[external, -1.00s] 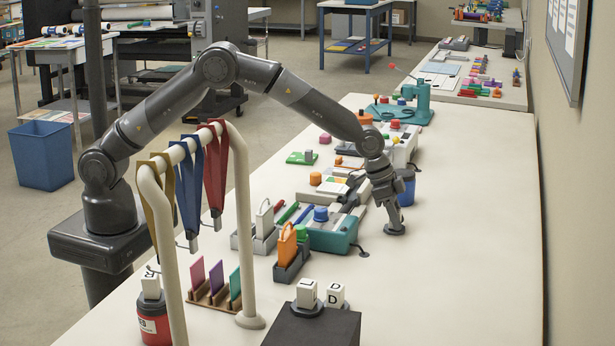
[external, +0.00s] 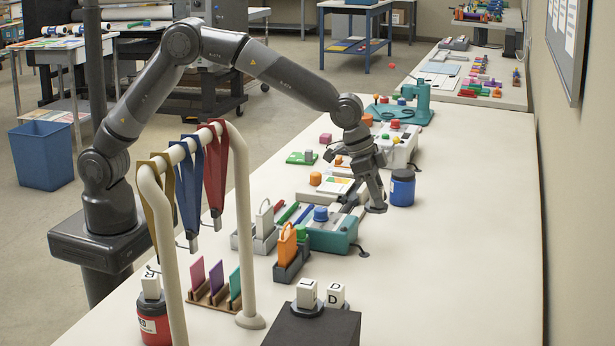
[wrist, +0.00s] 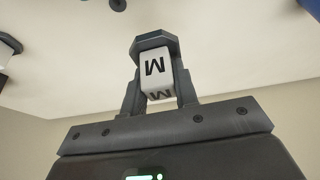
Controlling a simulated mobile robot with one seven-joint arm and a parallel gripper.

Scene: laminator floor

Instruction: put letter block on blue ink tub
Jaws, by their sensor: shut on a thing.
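My gripper (external: 374,195) is shut on a white letter block (wrist: 158,75) marked M, seen between the fingers in the wrist view. A dark, many-sided base sits at the block's far end. In the external view the fingers hide most of the block, and it is held near the white table. The blue ink tub (external: 402,190) stands upright on the table, with a dark lid, just right of my gripper and apart from it. A blue patch, perhaps the tub, shows at the top right corner of the wrist view.
A teal-based device (external: 332,236) with a blue knob is left of and below my gripper. Other letter blocks stand on a dark box (external: 312,328) and on a red tub (external: 154,325). A strap rack (external: 243,230) is nearer. The table's right side is clear.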

